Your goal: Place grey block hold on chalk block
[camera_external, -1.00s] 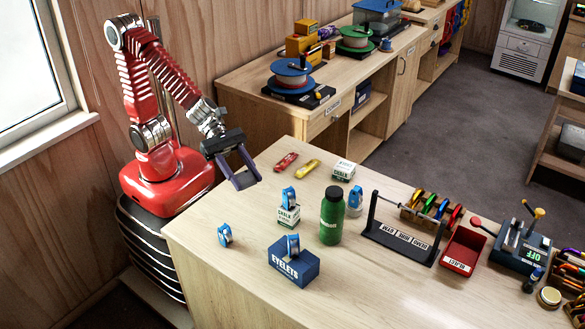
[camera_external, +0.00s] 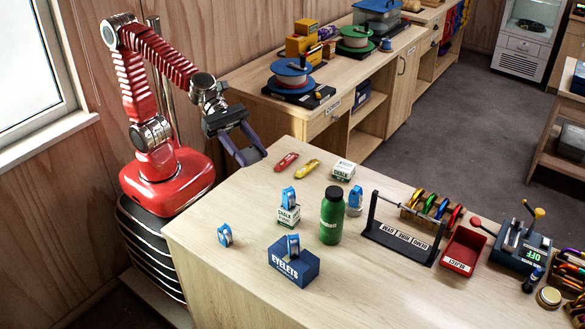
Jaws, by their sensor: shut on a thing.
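My gripper (camera_external: 249,156) hangs above the far left edge of the wooden bench. Its dark fingers are shut on a small grey thing at their tips, which looks like the grey block hold; the fingers cover most of it. A white and green chalk block (camera_external: 343,170) stands on the bench to the right of my gripper, with a bare top. A second white and green chalk box (camera_external: 288,217) stands nearer the camera, with a blue pulley (camera_external: 288,197) on top. My gripper is apart from both.
Red (camera_external: 286,161) and yellow (camera_external: 307,169) items lie between my gripper and the bare chalk block. A green bottle (camera_external: 332,216), a blue eyelets box (camera_external: 293,263) with a pulley on it, and a dark rack (camera_external: 400,238) stand nearer.

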